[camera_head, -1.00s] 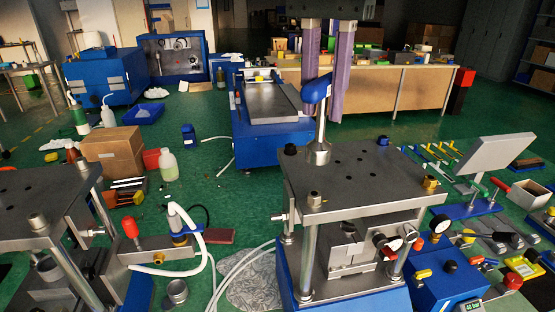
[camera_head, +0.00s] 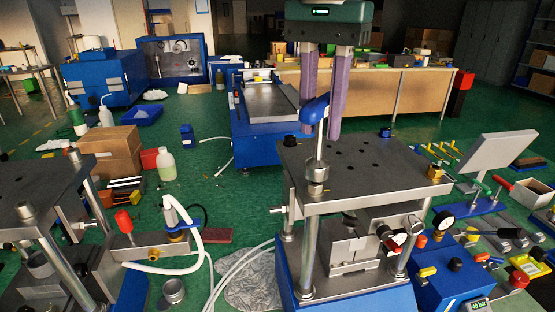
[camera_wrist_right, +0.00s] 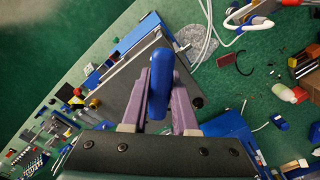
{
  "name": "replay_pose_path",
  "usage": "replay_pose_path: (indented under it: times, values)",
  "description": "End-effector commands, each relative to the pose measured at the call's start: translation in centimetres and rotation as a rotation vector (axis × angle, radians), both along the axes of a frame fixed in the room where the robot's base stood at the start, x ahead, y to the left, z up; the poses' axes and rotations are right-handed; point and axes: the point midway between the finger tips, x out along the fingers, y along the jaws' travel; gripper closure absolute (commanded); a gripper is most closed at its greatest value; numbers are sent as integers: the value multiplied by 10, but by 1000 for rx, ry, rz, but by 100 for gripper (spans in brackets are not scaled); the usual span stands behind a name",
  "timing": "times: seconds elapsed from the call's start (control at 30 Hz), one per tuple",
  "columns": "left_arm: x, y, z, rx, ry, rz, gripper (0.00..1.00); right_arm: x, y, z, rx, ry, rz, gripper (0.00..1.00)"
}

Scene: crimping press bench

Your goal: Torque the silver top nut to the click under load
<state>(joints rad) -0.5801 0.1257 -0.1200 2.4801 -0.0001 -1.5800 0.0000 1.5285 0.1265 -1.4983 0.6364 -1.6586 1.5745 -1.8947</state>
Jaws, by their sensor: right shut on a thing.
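My right gripper (camera_head: 324,92), with purple fingers under a dark green body, is shut on the blue-handled torque wrench (camera_head: 315,110). The blue handle also shows between the fingers in the right wrist view (camera_wrist_right: 160,82). The wrench's silver shaft runs down, nearly upright, to a wide silver socket (camera_head: 317,170). The socket is at the silver top nut (camera_head: 316,189), on the front left corner of the press top plate (camera_head: 365,178). The nut's upper part looks hidden; I cannot tell how deeply they are seated. My left gripper is not in view.
A brass nut (camera_head: 434,173) is at the plate's right corner, and dark nuts sit at the back corners. A blue pump unit (camera_head: 445,277) with a gauge and small display stands right of the press. Another press (camera_head: 40,225) stands at left.

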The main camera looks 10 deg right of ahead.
Motion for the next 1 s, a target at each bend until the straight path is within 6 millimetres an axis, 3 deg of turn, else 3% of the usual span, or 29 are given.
replay_pose_path:
  times: [1.0]
  values:
    - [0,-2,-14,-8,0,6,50,0,0,-17,1,-1,0,100]
